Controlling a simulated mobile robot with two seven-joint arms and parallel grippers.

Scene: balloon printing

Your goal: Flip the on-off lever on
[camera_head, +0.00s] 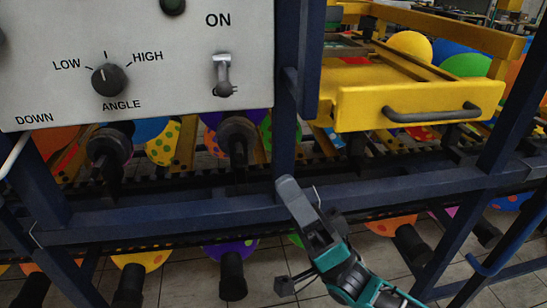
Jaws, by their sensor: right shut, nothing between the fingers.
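The on-off lever (222,75) sits on the light grey control panel (180,40), below the word ON. Its metal stem hangs downward, ending in a dark grey knob. My right gripper (288,188) is below and to the right of the lever, clear of the panel, in front of the dark blue frame. Its fingers are shut together and hold nothing. My left gripper is not in view.
An angle dial (109,79) is left of the lever on the panel. A blue post (290,90) stands right of the panel. A yellow drawer (415,103) with a dark handle is farther right. A blue crossbar (170,220) runs below the panel.

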